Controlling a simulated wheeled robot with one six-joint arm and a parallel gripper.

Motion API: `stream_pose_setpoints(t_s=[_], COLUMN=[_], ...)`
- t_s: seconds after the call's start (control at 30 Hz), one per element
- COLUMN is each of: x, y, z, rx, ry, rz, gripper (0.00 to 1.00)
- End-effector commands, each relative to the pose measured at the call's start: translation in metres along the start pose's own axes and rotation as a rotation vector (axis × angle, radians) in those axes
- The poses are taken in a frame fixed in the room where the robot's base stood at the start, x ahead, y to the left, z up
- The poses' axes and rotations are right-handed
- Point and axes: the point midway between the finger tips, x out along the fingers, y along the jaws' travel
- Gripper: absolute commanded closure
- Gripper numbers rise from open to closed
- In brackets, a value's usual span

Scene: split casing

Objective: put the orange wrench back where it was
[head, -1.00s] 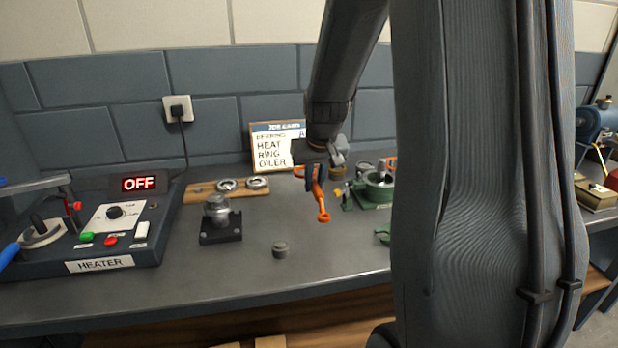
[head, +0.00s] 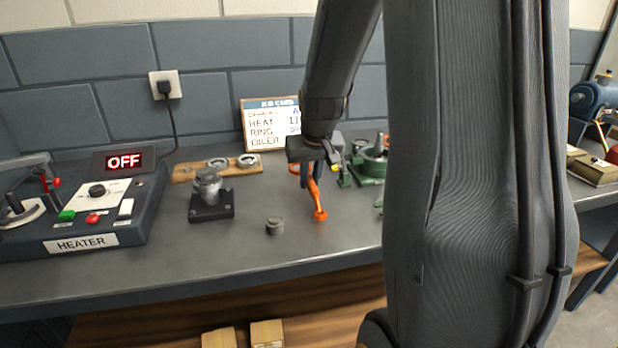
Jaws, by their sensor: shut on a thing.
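The orange wrench (head: 317,200) is in my gripper (head: 307,178), in the middle of the head view. My gripper is shut on it near its upper part. The wrench hangs tilted, with its lower ring end close to the grey bench top (head: 262,254); I cannot tell whether it touches the bench. My arm and gripper hide part of the wrench's upper end.
A small dark grey cylinder (head: 275,226) stands left of the wrench. A green casing (head: 370,167) is behind it to the right, partly hidden by my arm. A job card (head: 268,125), a wooden ring board (head: 190,173), a metal fixture (head: 210,192) and the heater (head: 85,235) stand further left.

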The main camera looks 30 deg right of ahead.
Motion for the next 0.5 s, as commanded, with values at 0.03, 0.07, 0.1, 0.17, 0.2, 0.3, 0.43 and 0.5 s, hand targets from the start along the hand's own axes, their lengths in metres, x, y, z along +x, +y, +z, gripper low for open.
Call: stream_pose_setpoints(t_s=[0.03,0.07,0.1,0.17,0.2,0.3,0.43,0.5], x=[-0.0007,-0.0009,-0.0010,-0.0010,-0.0010,-0.0006,0.0010,0.0022], y=[0.0001,0.0001,0.0001,0.0001,0.0001,0.0000,0.0000,0.0000], z=[-0.0008,-0.0008,-0.0008,-0.0008,-0.0008,-0.0006,0.0000,0.0005], rx=[0.000,0.000,0.000,0.000,0.000,0.000,0.000,0.000], ry=[0.002,0.002,0.002,0.002,0.002,0.001,0.001,0.001], rz=[0.000,0.000,0.000,0.000,0.000,0.000,0.000,0.000], gripper=[1.00,1.00,1.00,1.00,1.00,1.00,1.00,1.00])
